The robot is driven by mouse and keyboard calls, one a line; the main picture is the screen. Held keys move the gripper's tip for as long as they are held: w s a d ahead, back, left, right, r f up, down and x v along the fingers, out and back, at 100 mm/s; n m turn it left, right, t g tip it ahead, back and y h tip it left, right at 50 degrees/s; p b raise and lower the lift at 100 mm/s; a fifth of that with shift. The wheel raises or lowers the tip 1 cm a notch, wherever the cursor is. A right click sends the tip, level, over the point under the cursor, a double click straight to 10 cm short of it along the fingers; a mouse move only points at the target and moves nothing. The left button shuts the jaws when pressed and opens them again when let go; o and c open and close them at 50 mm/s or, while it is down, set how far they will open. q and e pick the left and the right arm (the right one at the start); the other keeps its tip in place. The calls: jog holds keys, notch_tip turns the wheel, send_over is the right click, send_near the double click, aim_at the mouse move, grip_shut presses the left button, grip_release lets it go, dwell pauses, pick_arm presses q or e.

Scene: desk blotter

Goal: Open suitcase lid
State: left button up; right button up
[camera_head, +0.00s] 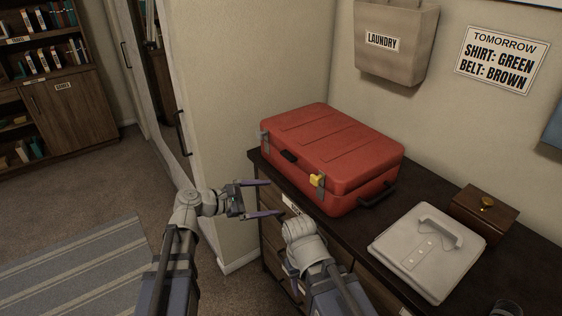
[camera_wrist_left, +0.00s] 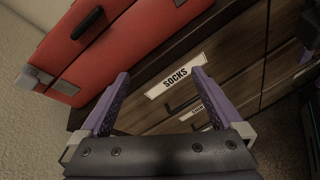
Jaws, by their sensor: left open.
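The red suitcase (camera_head: 330,145) lies flat on the dark dresser with its lid down. A small black piece (camera_head: 289,156) sits mid-front on it, a grey latch (camera_head: 264,138) at the front left, and a yellow piece (camera_head: 317,180) on the front right latch. My left gripper (camera_head: 276,198) is open and empty, in front of and below the suitcase, apart from it. In the left wrist view the suitcase (camera_wrist_left: 140,38) shows beyond the open fingers (camera_wrist_left: 158,88). My right gripper (camera_head: 290,262) is near the dresser front; its fingers are mostly hidden by its wrist.
The dresser top (camera_head: 425,185) also holds folded pale clothing (camera_head: 425,250) and a small wooden box (camera_head: 482,212). A laundry bag (camera_head: 395,40) hangs on the wall behind. A black side handle (camera_head: 377,196) sticks out from the suitcase.

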pick_arm(q)
jog(key=w+a+r+n+t+h, duration=0.2)
jog(key=w+r+n+t+h, duration=0.15)
jog(key=r+n, duration=0.35)
jog(key=x, duration=0.8)
jog(key=shift+y, duration=0.45)
jog(key=shift+w+a+f, duration=0.1)
jog(key=shift+c, duration=0.2)
grip_shut()
